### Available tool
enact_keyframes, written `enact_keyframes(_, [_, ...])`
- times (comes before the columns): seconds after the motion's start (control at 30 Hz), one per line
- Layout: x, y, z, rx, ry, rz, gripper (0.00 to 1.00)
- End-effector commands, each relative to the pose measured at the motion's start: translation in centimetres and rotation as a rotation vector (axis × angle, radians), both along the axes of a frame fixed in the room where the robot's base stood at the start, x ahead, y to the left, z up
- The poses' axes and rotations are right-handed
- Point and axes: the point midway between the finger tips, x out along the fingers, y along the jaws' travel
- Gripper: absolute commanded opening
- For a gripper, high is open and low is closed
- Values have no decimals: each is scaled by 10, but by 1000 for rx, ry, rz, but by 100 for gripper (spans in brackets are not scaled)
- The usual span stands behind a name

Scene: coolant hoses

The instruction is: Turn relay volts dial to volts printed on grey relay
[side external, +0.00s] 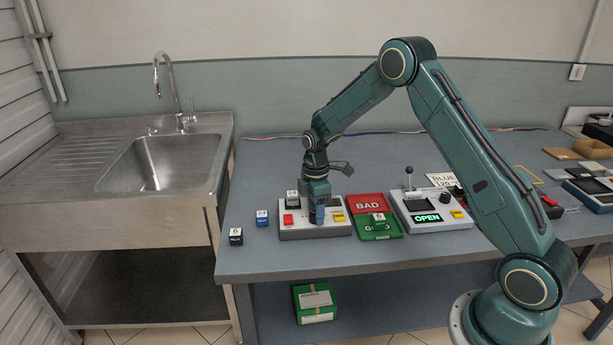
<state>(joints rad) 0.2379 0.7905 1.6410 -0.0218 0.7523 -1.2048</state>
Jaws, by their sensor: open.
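My gripper (318,215) is open, pointing down at the middle of a white tester box (314,232). It hides most of what is there. A dark round part under the fingers may be the relay volts dial; its setting cannot be read. A small relay (292,200) with a pale top and dark grey body sits at the back left of this box, left of my gripper. Its print is too small to read. The box also has a red button (288,219) and a yellow button (339,217).
Left of the box stand a blue relay (262,218) and a black relay (236,237). On the right are a red BAD tray (368,201) and a green tray (380,235) holding a green relay (377,219). Beyond stands another device (410,208) with a lever and OPEN display.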

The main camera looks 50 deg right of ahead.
Motion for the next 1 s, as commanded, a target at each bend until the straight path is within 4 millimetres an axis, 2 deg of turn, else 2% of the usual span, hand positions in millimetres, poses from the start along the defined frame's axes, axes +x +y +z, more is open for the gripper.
enact_keyframes(0.27, [0,0,-1,0,0,0,50])
enact_keyframes(0.4, [0,0,-1,0,0,0,22])
enact_keyframes(0.5, [0,0,0,1,1,0,7])
enact_keyframes(1.0, [-1,0,0,0,1,-92,7])
